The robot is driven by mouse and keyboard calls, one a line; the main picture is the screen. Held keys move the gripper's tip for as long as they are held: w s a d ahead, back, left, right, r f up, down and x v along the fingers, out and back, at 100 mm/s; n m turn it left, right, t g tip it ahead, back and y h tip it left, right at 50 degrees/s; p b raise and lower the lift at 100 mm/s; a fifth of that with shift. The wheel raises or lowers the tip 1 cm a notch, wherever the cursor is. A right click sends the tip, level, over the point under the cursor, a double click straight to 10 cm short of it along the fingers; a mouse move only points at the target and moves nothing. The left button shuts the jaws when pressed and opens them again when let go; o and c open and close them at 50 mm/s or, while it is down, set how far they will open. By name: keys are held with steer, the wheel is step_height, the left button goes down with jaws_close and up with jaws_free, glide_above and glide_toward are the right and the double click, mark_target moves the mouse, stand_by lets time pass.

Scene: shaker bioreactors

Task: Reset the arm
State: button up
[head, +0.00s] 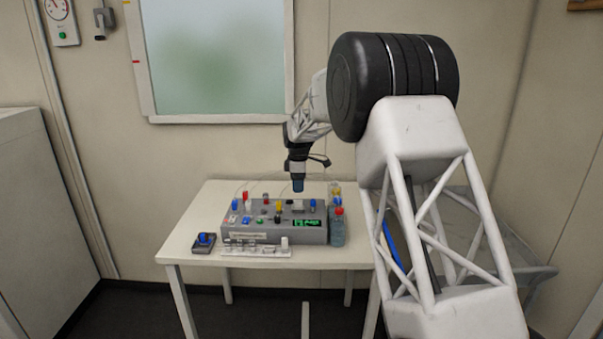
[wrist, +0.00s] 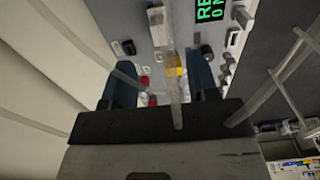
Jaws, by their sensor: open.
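My gripper (head: 298,184) hangs pointing down above the back right part of the grey bioreactor unit (head: 312,236) in the head view. In the wrist view my gripper (wrist: 160,90) has its two dark blue fingers spread apart. Between and beyond them lie the unit's panel with red, yellow and dark knobs and a clear tube. Nothing is clearly held. A green lit display (head: 306,223) is on the unit's front; it also shows in the wrist view (wrist: 210,10).
The unit stands on a white table (head: 190,240). A blue-capped item (head: 205,240) sits at the left, a rack of small clear vials (head: 255,249) in front. A red-capped bottle (head: 338,228) stands at the right. Thin tubes arch over the unit. A wall window (head: 215,55) is behind.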

steer(key=s+d+r+m, duration=0.3)
steer(key=s+d+r, duration=0.2)
steer(key=s, duration=0.5)
steer(key=s+d+r+m+t, duration=0.1)
steer(key=s+d+r+m, duration=0.3)
steer(key=s, duration=0.7)
steer(key=s+d+r+m, duration=0.2)
steer(key=s+d+r, duration=0.45)
steer(key=s, duration=0.35)
steer(key=s+d+f+m, duration=0.2)
steer(key=s+m, duration=0.1)
steer(key=s, duration=0.8)
steer(key=s+d+f+m+t, duration=0.1)
steer(key=s+d+f+m, duration=0.1)
steer(key=s, duration=1)
steer(key=s+d+f+m, duration=0.2)
steer(key=s+m, duration=0.2)
steer(key=s, duration=0.7)
steer(key=shift+s+d+f+t, duration=0.2)
steer(key=shift+d+t, duration=0.1)
steer(key=shift+c, duration=0.6)
